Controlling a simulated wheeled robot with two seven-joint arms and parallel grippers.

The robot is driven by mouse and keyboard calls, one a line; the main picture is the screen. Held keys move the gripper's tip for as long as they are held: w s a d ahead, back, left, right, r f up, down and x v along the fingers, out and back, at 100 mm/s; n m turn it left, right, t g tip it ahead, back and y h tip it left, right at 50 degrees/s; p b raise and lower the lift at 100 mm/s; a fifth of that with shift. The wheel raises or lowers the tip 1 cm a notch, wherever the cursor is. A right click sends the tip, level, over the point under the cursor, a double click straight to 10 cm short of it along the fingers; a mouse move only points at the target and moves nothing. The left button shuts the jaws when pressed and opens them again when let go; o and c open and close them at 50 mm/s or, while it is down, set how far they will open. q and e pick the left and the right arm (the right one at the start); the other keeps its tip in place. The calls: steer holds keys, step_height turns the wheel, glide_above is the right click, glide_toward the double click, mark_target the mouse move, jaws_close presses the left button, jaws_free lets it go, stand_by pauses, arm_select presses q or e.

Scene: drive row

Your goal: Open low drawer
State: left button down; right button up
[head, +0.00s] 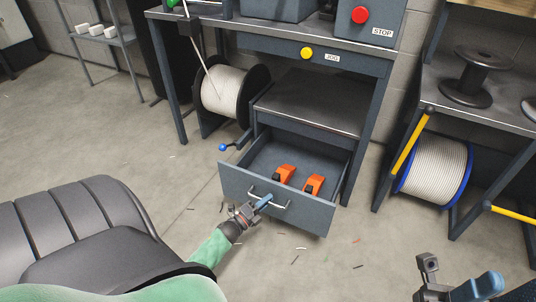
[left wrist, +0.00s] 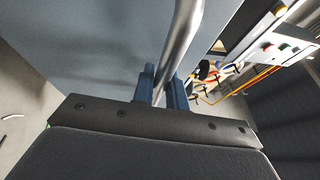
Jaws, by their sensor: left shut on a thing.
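The low drawer (head: 302,216) is pulled out from the cabinet under the workbench, and two orange-and-black items (head: 285,174) lie in it. Its silver bar handle (head: 281,206) is on the front face. My left gripper (head: 264,202) is shut on the handle near its left part. In the left wrist view the handle (left wrist: 182,45) passes between the blue fingers (left wrist: 165,88). My right gripper (head: 482,288) shows at the bottom right, away from the drawer; its fingertips are partly cut off, and I cannot tell how it is set.
A black chair (head: 75,235) stands at the left. A blue-tipped lever (head: 223,147) sticks out left of the drawer. A cable spool (head: 437,166) and yellow-handled bars (head: 408,150) are at the right. The floor before the drawer is open, with small scraps.

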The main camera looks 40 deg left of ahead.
arm_select(q)
steer(key=c, duration=1.4)
jaws_free()
steer(key=p+v, duration=0.1)
steer(key=v, duration=0.7)
steer(key=shift+w, duration=0.15)
